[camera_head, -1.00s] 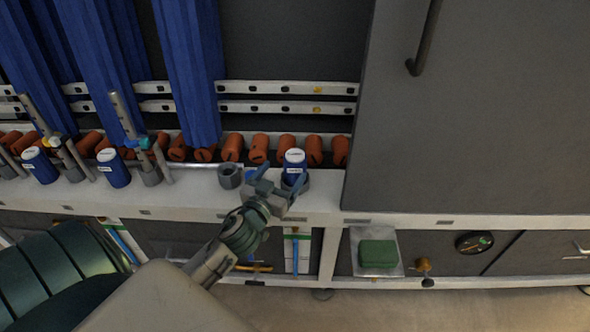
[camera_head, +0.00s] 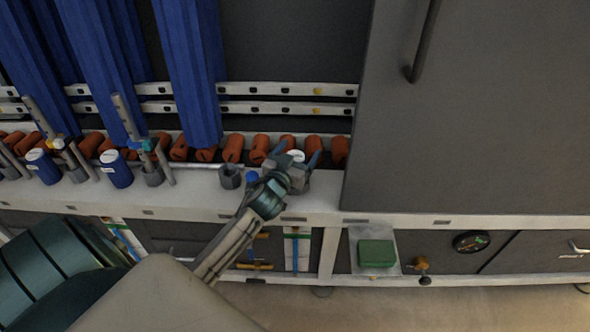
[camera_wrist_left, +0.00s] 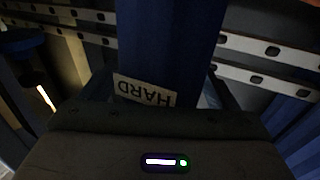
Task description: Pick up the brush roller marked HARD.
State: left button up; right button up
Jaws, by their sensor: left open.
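The blue roller marked HARD fills the middle of the left wrist view, its white label (camera_wrist_left: 145,91) legible just beyond my gripper body. In the head view only its pale top (camera_head: 296,155) shows; the rest is hidden behind my gripper. My left gripper (camera_head: 297,156) is open, its two blue-grey fingers on either side of the roller's top. I cannot tell whether the fingers touch it. Two other blue rollers with white tops, a left one (camera_head: 43,166) and a right one (camera_head: 117,168), stand farther left on the ledge. My right gripper is out of view.
A grey empty holder (camera_head: 231,176) stands just left of my gripper. Orange cylinders (camera_head: 233,149) line the back of the white ledge (camera_head: 200,195). Blue hanging brushes (camera_head: 190,70) rise behind. A large grey panel (camera_head: 470,110) bounds the right side.

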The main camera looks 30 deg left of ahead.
pick_arm(q)
jog(key=c, duration=1.5)
jog(key=shift+r, duration=0.1)
